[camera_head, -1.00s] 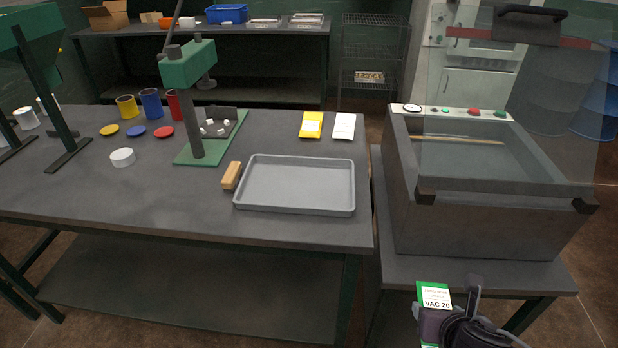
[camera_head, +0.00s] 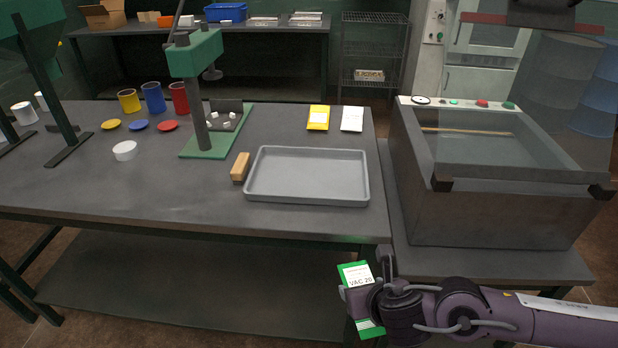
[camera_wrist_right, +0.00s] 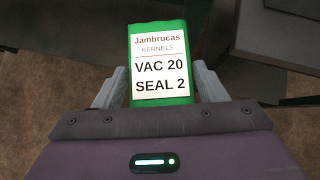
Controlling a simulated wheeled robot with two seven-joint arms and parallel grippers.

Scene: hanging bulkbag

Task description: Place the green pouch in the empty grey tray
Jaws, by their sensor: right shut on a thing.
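The green pouch (camera_head: 356,277) has a white label reading VAC 20. It also fills the middle of the right wrist view (camera_wrist_right: 158,50), where the label reads VAC 20, SEAL 2. My right gripper (camera_head: 362,290) is shut on the pouch, with a finger on each side of it in the wrist view (camera_wrist_right: 160,90). It holds the pouch in front of the table's near right corner, nearer to the camera than the tray. The empty grey tray (camera_head: 306,197) lies on the table near its front right. My left gripper is not in view.
A wooden block (camera_head: 240,167) stands just left of the tray. A green press (camera_head: 196,60) stands behind it on the left. Yellow (camera_head: 318,118) and white (camera_head: 352,119) pouches lie behind the tray. A grey vacuum machine (camera_head: 500,215) with a raised clear lid stands to the right.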

